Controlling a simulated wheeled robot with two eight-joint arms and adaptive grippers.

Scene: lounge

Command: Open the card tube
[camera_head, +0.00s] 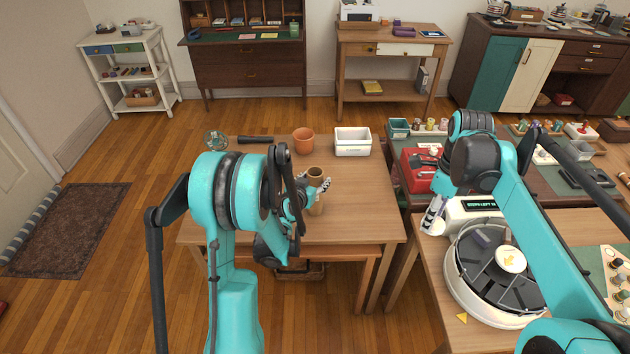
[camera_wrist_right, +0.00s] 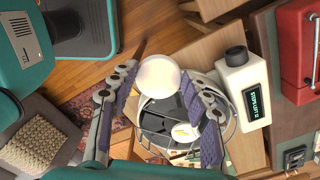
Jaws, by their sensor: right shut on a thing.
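The brown card tube (camera_head: 315,174) stands upright on the wooden table in the head view. Its top end looks bare and uncapped. My left gripper (camera_head: 318,190) has its fingers on either side of the tube and appears closed around it; the fingers hide part of the tube.
On the table (camera_head: 370,205) behind the tube are a terracotta pot (camera_head: 304,140), a white bin (camera_head: 352,142), a dark bar (camera_head: 255,139) and a glass jar (camera_head: 215,140). The carousel device (camera_head: 457,292) and a red box (camera_head: 417,178) are right. The table's right part is bare.

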